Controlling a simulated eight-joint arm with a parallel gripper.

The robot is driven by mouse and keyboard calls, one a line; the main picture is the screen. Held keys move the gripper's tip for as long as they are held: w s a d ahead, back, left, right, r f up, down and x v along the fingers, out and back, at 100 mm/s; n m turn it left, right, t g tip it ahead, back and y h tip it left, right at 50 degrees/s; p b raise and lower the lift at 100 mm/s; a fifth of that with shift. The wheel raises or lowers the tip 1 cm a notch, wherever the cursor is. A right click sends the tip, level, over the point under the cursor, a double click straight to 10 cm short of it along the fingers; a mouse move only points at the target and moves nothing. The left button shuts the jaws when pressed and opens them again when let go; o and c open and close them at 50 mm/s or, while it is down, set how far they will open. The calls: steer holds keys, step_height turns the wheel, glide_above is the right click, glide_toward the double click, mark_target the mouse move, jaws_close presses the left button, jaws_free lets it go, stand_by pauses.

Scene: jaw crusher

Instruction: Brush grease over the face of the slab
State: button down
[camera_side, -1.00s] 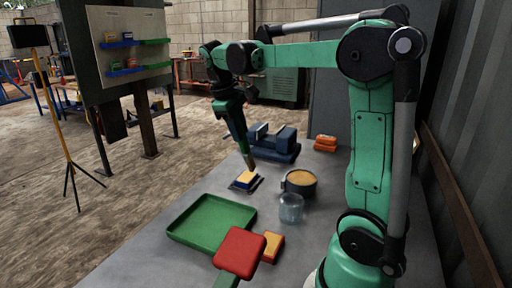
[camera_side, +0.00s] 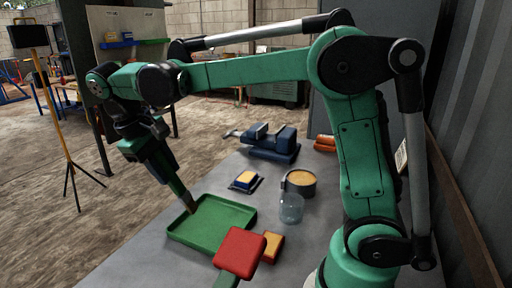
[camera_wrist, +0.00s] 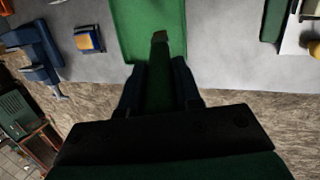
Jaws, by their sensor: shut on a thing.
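My gripper (camera_side: 158,160) is shut on a brush, fingers on either side of its green handle (camera_wrist: 158,88). In the wrist view the tip (camera_wrist: 160,37) shows over the green surface (camera_wrist: 137,25). I cannot tell whether it touches. A round tin with a yellow-orange fill (camera_side: 300,181), perhaps the grease, stands to the right. A blue block with a yellow top (camera_side: 245,180) lies behind the green piece. I cannot tell which piece is the slab.
A clear jar (camera_side: 291,208) stands in front of the tin. A red-topped item (camera_side: 240,252) and a red-and-yellow block (camera_side: 272,246) are near the front. A blue vise (camera_side: 271,143) and orange items (camera_side: 325,143) are at the back. Grey tabletop (camera_side: 135,250) is bare at front left.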

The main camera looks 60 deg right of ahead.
steer(key=w+d+r, duration=0.2)
steer(key=d+r, duration=0.1)
steer(key=d, duration=0.7)
steer(key=w+d+r, duration=0.2)
steer(key=d, duration=0.8)
steer(key=s+d+f, duration=0.3)
steer(key=d, duration=0.5)
steer(key=shift+s+f, duration=0.3)
